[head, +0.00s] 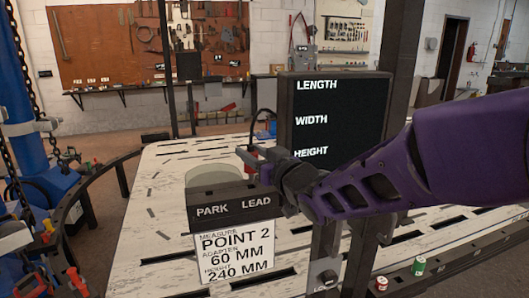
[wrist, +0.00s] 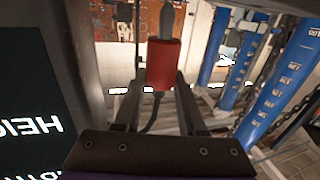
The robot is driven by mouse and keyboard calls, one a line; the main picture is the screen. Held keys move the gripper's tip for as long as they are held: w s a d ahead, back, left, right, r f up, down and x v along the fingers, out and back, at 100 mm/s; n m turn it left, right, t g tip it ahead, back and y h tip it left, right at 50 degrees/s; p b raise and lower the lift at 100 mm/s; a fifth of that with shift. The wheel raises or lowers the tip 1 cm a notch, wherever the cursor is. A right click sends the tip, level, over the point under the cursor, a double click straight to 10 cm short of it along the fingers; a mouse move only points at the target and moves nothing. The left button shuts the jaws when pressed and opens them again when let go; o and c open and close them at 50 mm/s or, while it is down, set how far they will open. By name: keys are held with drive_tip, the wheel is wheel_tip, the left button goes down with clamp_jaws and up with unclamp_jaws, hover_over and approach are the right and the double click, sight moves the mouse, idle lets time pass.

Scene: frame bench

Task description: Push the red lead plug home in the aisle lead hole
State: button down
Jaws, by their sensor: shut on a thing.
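The red lead plug (wrist: 163,64) is between the two fingers of my gripper (wrist: 161,78) in the wrist view. Its grey end points to the top of that picture, and a dark cable trails below it. In the head view my gripper (head: 256,163) is just above the block marked PARK LEAD (head: 234,207), and a bit of the red plug (head: 266,174) shows between its fingers. A dark cable arcs up behind it. I cannot make out the aisle lead hole in either view, nor whether the plug's end touches anything.
A dark display (head: 337,122) reading LENGTH, WIDTH, HEIGHT stands close behind my arm. A white card (head: 235,252) below the block reads POINT 2, 60 MM, 240 MM. The slotted pale bench (head: 160,215) is mostly clear at left. Green and red small cylinders stand at lower right.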

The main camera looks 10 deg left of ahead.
sight(253, 172)
drive_tip(key=shift+f+b, duration=0.4)
drive_tip(key=shift+f, duration=1.55)
drive_tip(key=shift+c, duration=2)
unclamp_jaws()
drive_tip(key=shift+s+d, duration=0.1)
drive_tip(key=shift+d, duration=0.05)
